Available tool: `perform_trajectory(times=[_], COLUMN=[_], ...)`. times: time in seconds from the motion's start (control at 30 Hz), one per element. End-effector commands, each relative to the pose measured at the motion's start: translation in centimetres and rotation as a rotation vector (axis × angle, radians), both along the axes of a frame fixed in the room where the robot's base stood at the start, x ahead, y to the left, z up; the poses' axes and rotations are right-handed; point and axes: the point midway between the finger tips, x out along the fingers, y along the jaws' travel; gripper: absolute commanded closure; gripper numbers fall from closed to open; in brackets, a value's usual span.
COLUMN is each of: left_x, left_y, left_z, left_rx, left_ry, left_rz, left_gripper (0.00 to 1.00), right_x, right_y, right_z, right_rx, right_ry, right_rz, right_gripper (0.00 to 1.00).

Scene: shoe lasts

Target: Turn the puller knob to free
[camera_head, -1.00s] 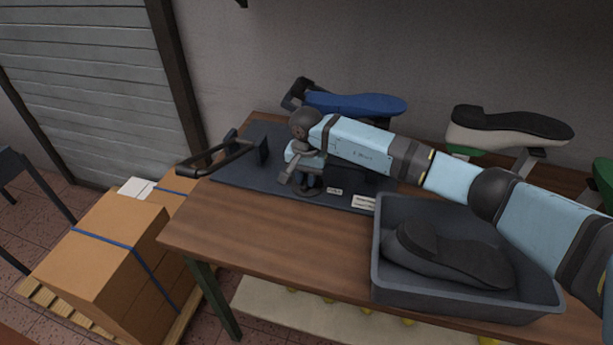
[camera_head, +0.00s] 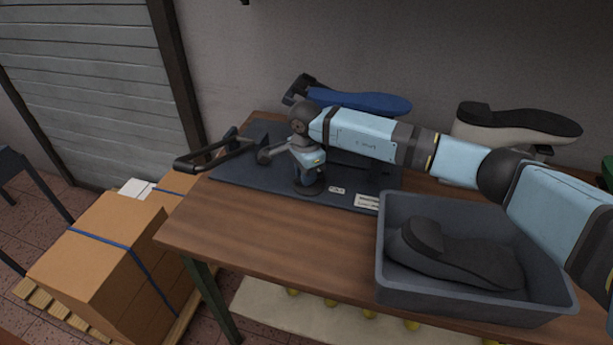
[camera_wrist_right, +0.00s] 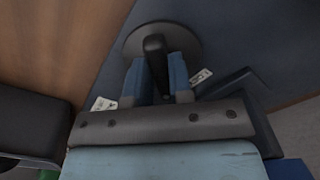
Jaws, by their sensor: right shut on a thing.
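The puller knob is a dark round disc (camera_wrist_right: 191,43) with a raised grip bar (camera_wrist_right: 156,58) in the right wrist view. In the head view its dark base (camera_head: 311,188) shows under my right gripper (camera_head: 309,180), on the dark base plate (camera_head: 240,172). My right gripper points down, and its two blue fingers (camera_wrist_right: 157,80) are shut on the bar, one on each side. The fingers cover most of the knob in the head view. Two small white labels lie beside it, a smaller one (camera_head: 337,190) and a larger one (camera_head: 367,201); their text is unreadable. My left gripper is out of view.
A black lever handle (camera_head: 212,160) sticks out at the plate's left end. A grey bin (camera_head: 470,302) with a dark shoe last (camera_head: 455,258) stands front right, below my right arm. A blue last (camera_head: 365,103) and a pale, dark-soled last (camera_head: 515,123) are behind. The wooden table's front left (camera_head: 270,235) is clear.

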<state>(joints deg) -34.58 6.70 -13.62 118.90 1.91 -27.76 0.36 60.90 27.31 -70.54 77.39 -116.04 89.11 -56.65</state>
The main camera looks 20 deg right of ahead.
Motion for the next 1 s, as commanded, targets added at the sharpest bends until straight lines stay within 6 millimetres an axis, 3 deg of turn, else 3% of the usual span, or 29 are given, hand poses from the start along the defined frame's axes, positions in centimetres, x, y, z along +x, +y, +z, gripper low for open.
perform_trajectory(times=[0.6,1.0], left_x=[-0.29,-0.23], left_y=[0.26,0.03], left_z=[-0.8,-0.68], left_rx=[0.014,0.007], left_ry=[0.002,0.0], left_rz=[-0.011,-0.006], left_gripper=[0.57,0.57], right_x=[0.6,0.8], right_y=[-0.04,-0.14], right_z=[0.04,0.05], right_rx=[0.0,0.0], right_ry=[-0.002,-0.001], right_rz=[-0.565,-0.782], right_gripper=[1.0,1.0])
